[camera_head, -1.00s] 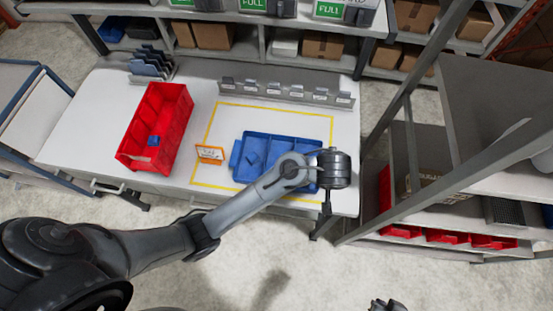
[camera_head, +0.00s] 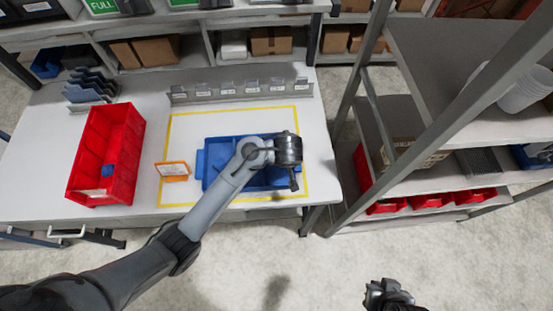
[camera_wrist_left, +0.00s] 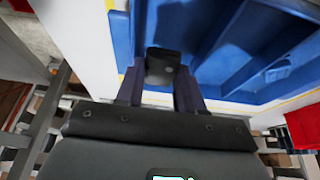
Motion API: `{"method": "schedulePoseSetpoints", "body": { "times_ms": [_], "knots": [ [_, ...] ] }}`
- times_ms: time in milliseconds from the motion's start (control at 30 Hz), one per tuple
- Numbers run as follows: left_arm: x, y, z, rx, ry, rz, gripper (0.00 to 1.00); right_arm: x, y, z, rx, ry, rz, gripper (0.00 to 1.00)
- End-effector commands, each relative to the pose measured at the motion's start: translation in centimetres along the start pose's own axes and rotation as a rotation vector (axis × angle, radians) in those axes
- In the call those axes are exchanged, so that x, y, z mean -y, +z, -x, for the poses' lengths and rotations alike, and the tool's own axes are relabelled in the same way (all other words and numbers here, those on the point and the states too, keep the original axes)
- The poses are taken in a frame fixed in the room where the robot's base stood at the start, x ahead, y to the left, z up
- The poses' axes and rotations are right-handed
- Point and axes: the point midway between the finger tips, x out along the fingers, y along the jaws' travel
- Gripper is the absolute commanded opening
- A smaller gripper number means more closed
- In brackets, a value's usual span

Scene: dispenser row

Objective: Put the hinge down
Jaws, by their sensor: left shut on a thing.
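A dark hinge (camera_wrist_left: 163,66) is between the fingers of my left gripper (camera_wrist_left: 160,88), which is shut on it. In the head view my left gripper (camera_head: 294,182) points down at the right end of the blue divided tray (camera_head: 201,163). In the left wrist view the blue tray (camera_wrist_left: 210,25) lies behind the hinge, with open compartments; I cannot tell the gap between them. My forearm hides much of the tray in the head view. My right gripper (camera_head: 390,295) is at the bottom edge, away from the table; its fingers are unclear.
A yellow outline (camera_head: 180,115) on the white table surrounds the tray. An orange-framed card (camera_head: 172,170) stands left of the tray. A red bin (camera_head: 128,150) holding a small blue part (camera_head: 107,170) is further left. A labelled rail (camera_head: 240,90) runs behind. A metal shelf rack stands right.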

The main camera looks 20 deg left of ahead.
Motion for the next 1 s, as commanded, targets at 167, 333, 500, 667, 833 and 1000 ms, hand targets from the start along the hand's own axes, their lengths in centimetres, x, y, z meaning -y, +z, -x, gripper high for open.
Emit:
{"method": "schedulePoseSetpoints", "body": {
  "times_ms": [167, 333, 500, 667, 833, 1000],
  "knots": [
    [1.2, -0.9, -1.6, -0.001, -0.002, -0.001, 0.07, 0.1, 0.0, -0.2, -0.001, -0.003, -0.004, 0.00],
    [1.5, -0.9, -2.2, -0.001, 0.001, -0.001, 0.07, 0.2, 0.0, -0.3, -0.001, -0.006, -0.007, 0.00],
    [1.6, -0.1, -4.3, -0.001, -0.003, -0.003, 0.07, 0.2, 0.3, -1.1, -0.001, -0.007, -0.009, 0.00],
    [1.5, 0.4, -5.5, -0.002, -0.001, -0.001, 0.07, 0.3, 0.4, -1.6, 0.000, -0.007, -0.008, 0.00],
    [1.4, 0.5, -5.6, 0.000, 0.001, 0.000, 0.07, 0.2, 0.4, -1.5, 0.000, -0.006, -0.007, 0.00],
    [1.4, 0.5, -5.7, 0.000, 0.001, 0.000, 0.07, 0.1, 0.5, -1.6, 0.001, -0.002, -0.003, 0.00]
  ]
}}
